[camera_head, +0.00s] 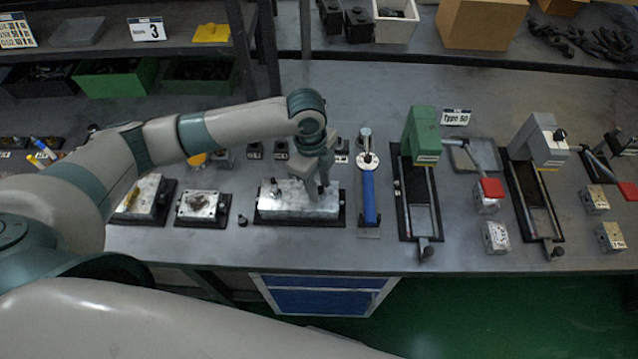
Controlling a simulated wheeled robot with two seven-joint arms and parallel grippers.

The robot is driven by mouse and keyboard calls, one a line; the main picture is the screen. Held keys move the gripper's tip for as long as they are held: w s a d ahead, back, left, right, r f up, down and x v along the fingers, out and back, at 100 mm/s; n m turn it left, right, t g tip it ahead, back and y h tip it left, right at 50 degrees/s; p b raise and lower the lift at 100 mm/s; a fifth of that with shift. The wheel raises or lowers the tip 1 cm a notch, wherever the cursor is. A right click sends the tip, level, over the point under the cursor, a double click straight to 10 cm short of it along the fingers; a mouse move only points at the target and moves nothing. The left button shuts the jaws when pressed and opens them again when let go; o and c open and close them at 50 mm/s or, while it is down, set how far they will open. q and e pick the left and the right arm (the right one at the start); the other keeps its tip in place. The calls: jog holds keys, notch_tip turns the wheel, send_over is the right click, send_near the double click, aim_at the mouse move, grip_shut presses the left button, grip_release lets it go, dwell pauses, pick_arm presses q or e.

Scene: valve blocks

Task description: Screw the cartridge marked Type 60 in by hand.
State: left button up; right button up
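My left gripper (319,186) points down over the long silver valve block (290,208), near its right end. Its fingers are small and dark here, so I cannot tell whether they are apart or shut on a cartridge. A small fitting (275,187) stands up from the block's left part. The block lies in a black tray (341,218). Small labelled holders (254,150) stand in a row behind the block, partly hidden by my arm. I cannot make out a cartridge marked Type 60. My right gripper is not in view.
A blue-handled tool (369,198) stands right of the block. Beyond it are a green press (421,135) and a grey press (541,140), with a sign (456,117) seemingly reading Type 50. Other blocks (203,207) lie left.

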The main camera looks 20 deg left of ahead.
pick_arm(q)
jog(key=shift+p, duration=0.45)
dwell(0.4)
grip_shut()
jog(key=m, duration=0.4)
jog(key=shift+w+m, duration=0.1)
jog(key=shift+m, duration=0.3)
jog(key=m, duration=0.5)
jog(key=shift+d+g+y, duration=0.1)
jog(key=shift+g+y, duration=0.3)
jog(key=m, duration=0.6)
jog(key=shift+y, duration=0.3)
jog(key=m, duration=0.6)
jog(key=shift+d+y, duration=0.1)
jog(key=shift+y, duration=0.3)
